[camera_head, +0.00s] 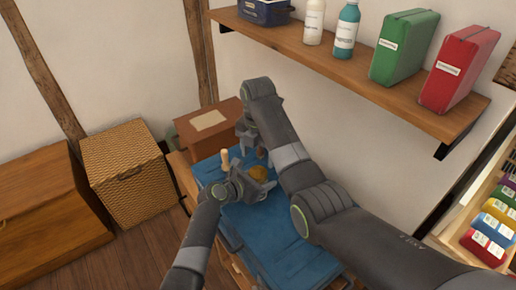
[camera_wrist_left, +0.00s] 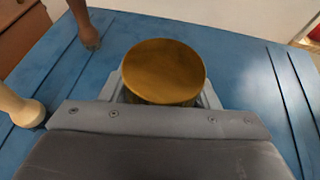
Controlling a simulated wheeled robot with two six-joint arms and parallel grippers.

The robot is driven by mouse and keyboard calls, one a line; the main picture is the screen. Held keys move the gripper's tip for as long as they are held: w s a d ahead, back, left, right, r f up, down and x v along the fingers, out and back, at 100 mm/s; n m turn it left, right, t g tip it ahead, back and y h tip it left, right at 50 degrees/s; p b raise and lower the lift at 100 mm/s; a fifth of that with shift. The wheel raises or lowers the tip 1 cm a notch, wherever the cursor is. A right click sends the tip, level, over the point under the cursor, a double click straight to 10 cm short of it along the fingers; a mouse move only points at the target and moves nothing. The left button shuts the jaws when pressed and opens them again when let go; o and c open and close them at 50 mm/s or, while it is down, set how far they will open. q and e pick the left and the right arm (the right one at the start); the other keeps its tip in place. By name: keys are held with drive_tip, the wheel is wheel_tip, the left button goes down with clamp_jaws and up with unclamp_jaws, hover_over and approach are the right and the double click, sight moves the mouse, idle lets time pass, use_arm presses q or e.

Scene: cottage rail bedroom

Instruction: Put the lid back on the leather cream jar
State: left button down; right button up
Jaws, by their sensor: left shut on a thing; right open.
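My left gripper (camera_head: 262,183) is low over the blue tabletop, shut on a round golden-brown thing (camera_wrist_left: 165,70). This thing also shows in the head view (camera_head: 258,173). It has a flat, smooth top and a short side, with a finger on each side of it. I cannot tell whether it is the jar, its lid or both together; no separate jar or lid shows. My right gripper (camera_head: 250,152) is open, just beyond the left one over the far part of the table. My right arm partly hides it and the tabletop.
The blue tabletop (camera_head: 285,240) carries a pale wooden knobbed piece (camera_head: 226,160) left of my left gripper. A dark wooden handle (camera_wrist_left: 86,25) stands beyond it. A brown box (camera_head: 190,137) is at the back left. A wall shelf (camera_head: 340,68) with bottles and boxes hangs above.

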sight(258, 172)
wheel_tip(258, 172, down, 6)
drive_tip(key=shift+f, duration=0.1)
idle(0.4)
drive_tip(key=c, duration=1)
drive_tip(key=m, duration=0.6)
drive_tip(key=o, duration=1.1)
drive_tip(key=shift+r, duration=2.3)
